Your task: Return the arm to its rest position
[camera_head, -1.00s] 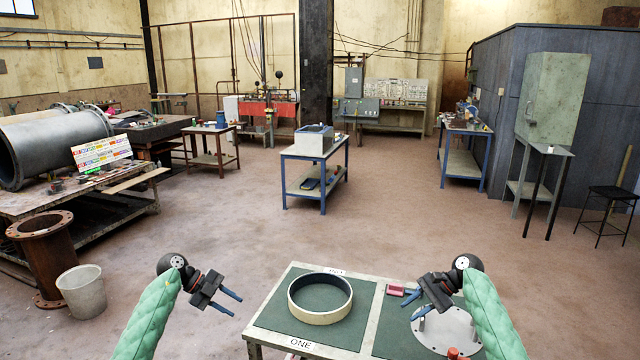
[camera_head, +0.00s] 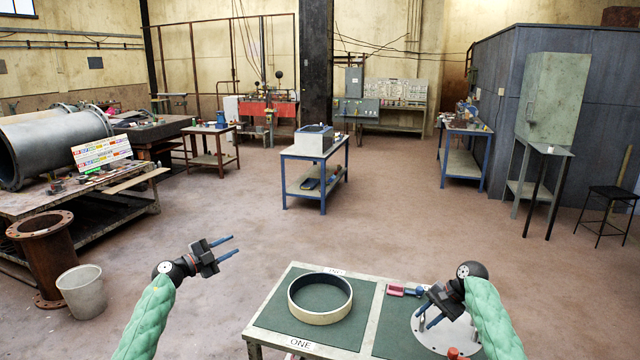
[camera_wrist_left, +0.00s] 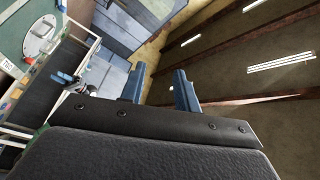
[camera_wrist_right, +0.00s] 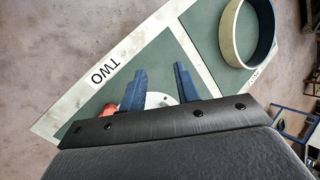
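My left gripper (camera_head: 228,246) is raised to the left of the table, over bare floor. Its two blue fingers are apart and empty, as the left wrist view (camera_wrist_left: 158,85) also shows. My right gripper (camera_head: 428,318) is over the right part of the table, above the round grey metal plate (camera_head: 458,331). Its blue fingers are apart with nothing between them in the right wrist view (camera_wrist_right: 156,88). The right gripper hides part of the plate.
A cream ring with a dark lining (camera_head: 320,313) lies on the green mat of the table's left half (camera_head: 270,318). A red object (camera_head: 453,353) is at the near edge. A white bucket (camera_head: 82,292) stands left.

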